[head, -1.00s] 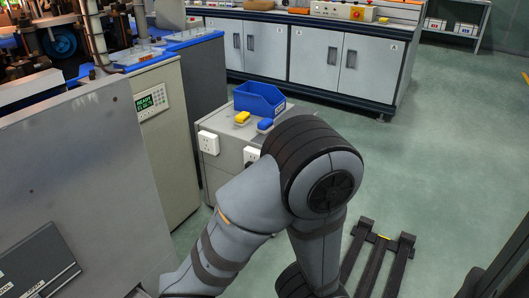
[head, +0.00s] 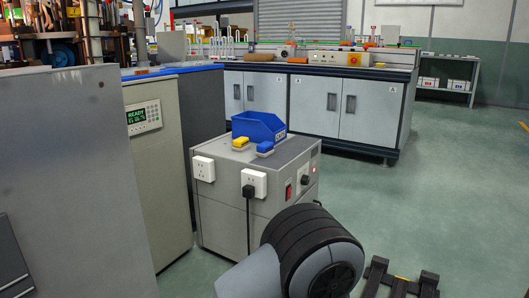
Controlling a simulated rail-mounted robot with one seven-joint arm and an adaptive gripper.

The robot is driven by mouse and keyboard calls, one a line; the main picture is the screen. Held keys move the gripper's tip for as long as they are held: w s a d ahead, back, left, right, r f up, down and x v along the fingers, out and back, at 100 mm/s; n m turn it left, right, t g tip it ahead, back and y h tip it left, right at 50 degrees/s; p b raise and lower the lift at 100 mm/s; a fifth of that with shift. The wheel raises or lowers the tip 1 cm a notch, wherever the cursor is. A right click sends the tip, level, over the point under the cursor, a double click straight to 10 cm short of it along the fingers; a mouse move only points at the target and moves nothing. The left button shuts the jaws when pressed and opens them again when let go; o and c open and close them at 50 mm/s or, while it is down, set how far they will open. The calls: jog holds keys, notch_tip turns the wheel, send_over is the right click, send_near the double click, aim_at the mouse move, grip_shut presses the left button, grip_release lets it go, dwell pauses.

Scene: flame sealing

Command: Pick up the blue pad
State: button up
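The blue pad (head: 264,149) lies on top of a grey cabinet (head: 226,157), near its front edge. A yellow pad (head: 240,143) lies just to its left and a little behind. A blue open bin (head: 259,128) stands behind both pads on the same cabinet top. One joint of my arm shows at the bottom centre, in front of the cabinet and below the pads.
White sockets (head: 254,182) with a black plug and cable are on the cabinet's front. A beige machine with a green display (head: 143,116) stands close on the left. A long workbench (head: 345,104) runs behind. Green floor (head: 456,190) is open at the right.

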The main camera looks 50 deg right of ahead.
jog(key=shift+o, duration=0.8)
jog(key=o, duration=0.5)
jog(key=shift+o, duration=0.2)
